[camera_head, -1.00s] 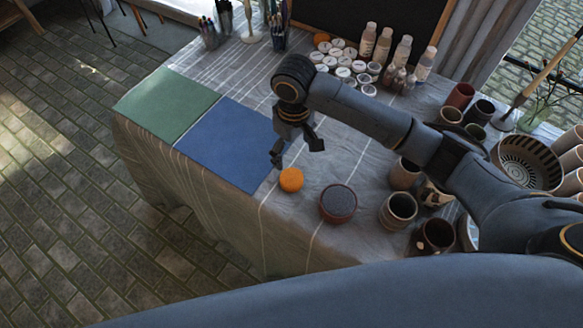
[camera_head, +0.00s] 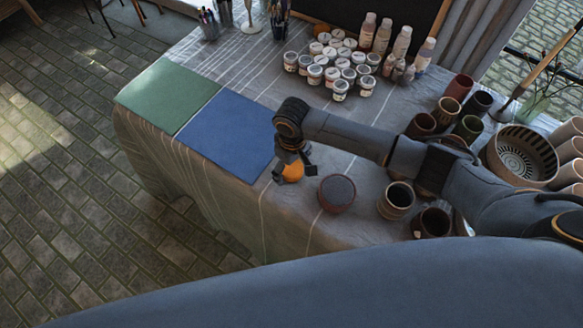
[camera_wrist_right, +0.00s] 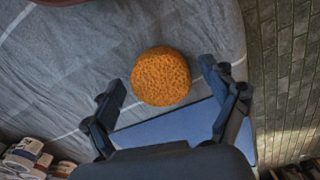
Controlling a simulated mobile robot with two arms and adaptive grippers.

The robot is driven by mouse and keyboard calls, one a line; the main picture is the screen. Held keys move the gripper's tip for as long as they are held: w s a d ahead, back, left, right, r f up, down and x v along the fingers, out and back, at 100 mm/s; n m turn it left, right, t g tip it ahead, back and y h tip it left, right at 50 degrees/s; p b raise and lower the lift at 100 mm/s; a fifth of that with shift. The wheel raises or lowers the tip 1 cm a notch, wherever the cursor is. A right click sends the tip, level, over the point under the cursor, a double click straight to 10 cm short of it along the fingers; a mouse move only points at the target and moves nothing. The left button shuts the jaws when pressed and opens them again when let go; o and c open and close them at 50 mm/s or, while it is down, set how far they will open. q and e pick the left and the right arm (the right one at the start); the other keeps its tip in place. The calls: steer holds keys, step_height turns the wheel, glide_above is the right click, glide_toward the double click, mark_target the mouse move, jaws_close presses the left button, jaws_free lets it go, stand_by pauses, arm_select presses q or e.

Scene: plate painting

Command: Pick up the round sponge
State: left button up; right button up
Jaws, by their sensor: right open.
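The round orange sponge (camera_head: 293,172) lies on the cloth-covered table, just in front of the blue mat. In the head view my right gripper (camera_head: 293,174) is low over it, and the fingers partly hide it. In the right wrist view the sponge (camera_wrist_right: 161,76) sits slightly ahead of and between the spread fingertips (camera_wrist_right: 162,88), with a gap on each side. The gripper is open and empty. My left gripper is not in view.
A dark round pad in a reddish dish (camera_head: 337,192) stands right of the sponge. A blue mat (camera_head: 228,135) and a green mat (camera_head: 166,96) lie to the left. Paint jars (camera_head: 340,88), cups (camera_head: 397,199) and a patterned bowl (camera_head: 521,156) stand behind and right. The table's front edge is near.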

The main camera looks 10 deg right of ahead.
mark_target(292, 167)
steer(key=c, duration=1)
steer(key=shift+r, duration=0.15)
steer(key=shift+r, duration=0.25)
step_height(292, 167, up, 2)
steer(key=shift+r, duration=0.1)
steer(key=s+a+r, duration=0.2)
steer(key=s+r, duration=0.8)
steer(key=s, duration=0.3)
steer(key=shift+s+a+b, duration=0.35)
steer(key=shift+s, duration=0.05)
